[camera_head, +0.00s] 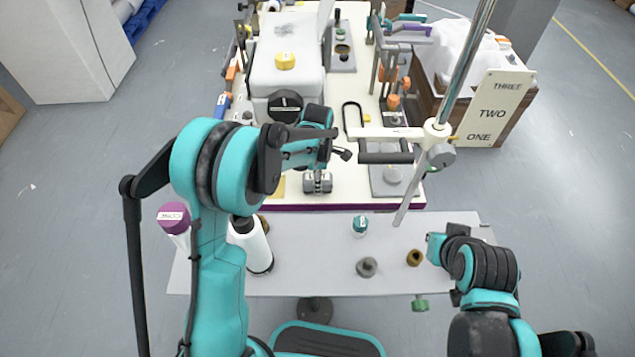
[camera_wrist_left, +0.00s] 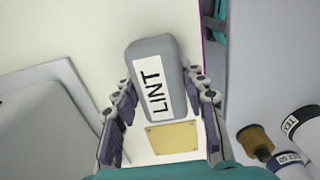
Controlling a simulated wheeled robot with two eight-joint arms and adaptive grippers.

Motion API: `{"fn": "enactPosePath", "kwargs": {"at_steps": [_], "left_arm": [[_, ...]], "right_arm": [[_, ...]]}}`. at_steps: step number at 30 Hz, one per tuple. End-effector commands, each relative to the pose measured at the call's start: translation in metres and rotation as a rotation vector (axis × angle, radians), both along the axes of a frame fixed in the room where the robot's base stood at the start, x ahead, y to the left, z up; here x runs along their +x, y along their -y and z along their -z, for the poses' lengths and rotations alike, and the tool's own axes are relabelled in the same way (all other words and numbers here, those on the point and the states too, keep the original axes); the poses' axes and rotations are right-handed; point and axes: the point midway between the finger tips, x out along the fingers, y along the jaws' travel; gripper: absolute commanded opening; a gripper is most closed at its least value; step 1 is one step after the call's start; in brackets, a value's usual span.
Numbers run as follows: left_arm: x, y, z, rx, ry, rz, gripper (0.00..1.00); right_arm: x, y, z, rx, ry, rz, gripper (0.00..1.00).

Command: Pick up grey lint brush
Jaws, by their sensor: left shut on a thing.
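The grey lint brush (camera_wrist_left: 152,80), a rounded block with a white label reading LINT, sits between the two fingers of my left gripper (camera_wrist_left: 160,110) in the left wrist view. The fingers are shut on its sides. In the head view the brush (camera_head: 317,181) is a small grey shape at the front edge of the cream worktop, below my left wrist. Whether it touches the worktop I cannot tell. My right gripper (camera_head: 447,245) is over the right end of the grey front shelf, away from the brush; its fingers are not clear.
A yellow pad (camera_wrist_left: 173,136) lies on the worktop beside the brush. A slanted metal pole (camera_head: 468,62) with a clamp stands to the right.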

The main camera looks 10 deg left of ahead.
Motion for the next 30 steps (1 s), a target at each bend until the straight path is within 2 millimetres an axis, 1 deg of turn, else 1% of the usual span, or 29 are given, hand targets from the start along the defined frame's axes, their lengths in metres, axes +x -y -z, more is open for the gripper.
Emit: {"fn": "enactPosePath", "kwargs": {"at_steps": [5, 8, 11, 15, 18, 21, 24, 30], "left_arm": [[0.000, 0.000, -0.002, 0.000, 0.000, 0.000, 0.12], [0.000, 0.000, -0.012, 0.000, 0.000, 0.000, 0.12], [0.000, 0.000, -0.031, 0.000, 0.000, 0.000, 0.12], [0.000, 0.000, -0.062, 0.000, 0.000, 0.000, 0.12], [0.000, 0.000, -0.080, 0.000, 0.000, 0.000, 0.12], [0.000, 0.000, -0.093, 0.000, 0.000, 0.000, 0.12], [0.000, 0.000, -0.099, 0.000, 0.000, 0.000, 0.12], [0.000, 0.000, -0.100, 0.000, 0.000, 0.000, 0.12]], "right_arm": [[0.000, 0.000, -0.001, 0.000, 0.000, 0.000, 0.00], [0.000, 0.000, -0.006, 0.000, 0.000, 0.000, 0.00], [0.000, 0.000, -0.015, 0.000, 0.000, 0.000, 0.00], [0.000, 0.000, -0.028, 0.000, 0.000, 0.000, 0.00], [0.000, 0.000, -0.034, 0.000, 0.000, 0.000, 0.00], [0.000, 0.000, -0.038, 0.000, 0.000, 0.000, 0.00], [0.000, 0.000, -0.040, 0.000, 0.000, 0.000, 0.00], [0.000, 0.000, -0.039, 0.000, 0.000, 0.000, 0.00]]}}
